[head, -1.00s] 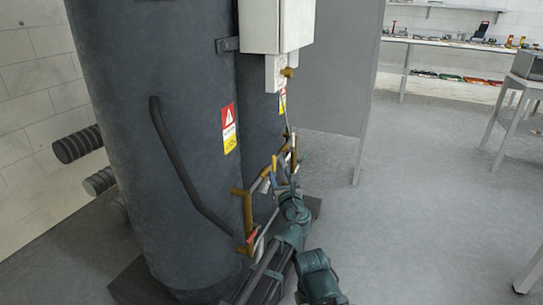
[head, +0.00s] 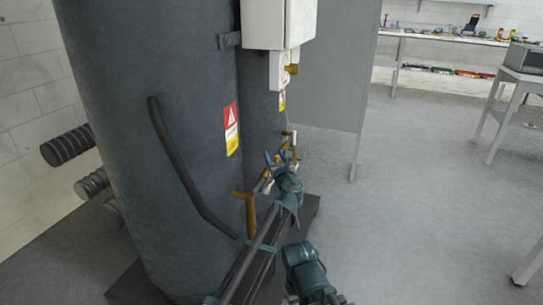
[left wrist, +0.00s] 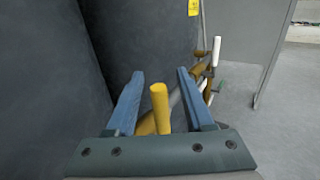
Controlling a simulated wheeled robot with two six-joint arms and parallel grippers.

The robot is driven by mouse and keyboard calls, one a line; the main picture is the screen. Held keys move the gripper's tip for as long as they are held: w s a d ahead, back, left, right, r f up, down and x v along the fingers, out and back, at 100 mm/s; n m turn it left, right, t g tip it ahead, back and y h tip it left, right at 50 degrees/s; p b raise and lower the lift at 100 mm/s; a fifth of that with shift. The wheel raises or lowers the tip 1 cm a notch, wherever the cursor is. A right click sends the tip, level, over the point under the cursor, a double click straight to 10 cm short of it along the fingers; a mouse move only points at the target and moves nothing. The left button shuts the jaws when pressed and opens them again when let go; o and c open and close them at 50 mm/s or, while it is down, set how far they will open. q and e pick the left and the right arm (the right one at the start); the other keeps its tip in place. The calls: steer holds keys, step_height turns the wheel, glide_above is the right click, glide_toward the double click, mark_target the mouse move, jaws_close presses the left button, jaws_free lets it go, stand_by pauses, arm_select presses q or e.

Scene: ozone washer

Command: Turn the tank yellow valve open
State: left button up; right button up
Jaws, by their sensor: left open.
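The tank (head: 150,120) is a large dark grey cylinder in the head view, with brass pipework and valves (head: 250,212) low on its right side. A yellow valve handle (left wrist: 159,100) stands up in the middle of the left wrist view. My left gripper (head: 275,158) is at the pipework, with its blue fingers pointing away. In the left wrist view, the open fingers (left wrist: 159,74) lie on either side of the yellow handle, with visible gaps. In the head view, my gripper and wrist hide much of the valve area.
A white box (head: 278,25) hangs above the pipework, and a warning label (head: 231,129) is on the tank. A dark bent pipe (head: 180,165) runs down the tank. A grey panel (head: 325,80) stands behind. The floor (head: 420,190) to the right is clear.

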arm_select(q)
steer(key=shift+c, duration=0.3)
jaws_close()
stand_by(1.1)
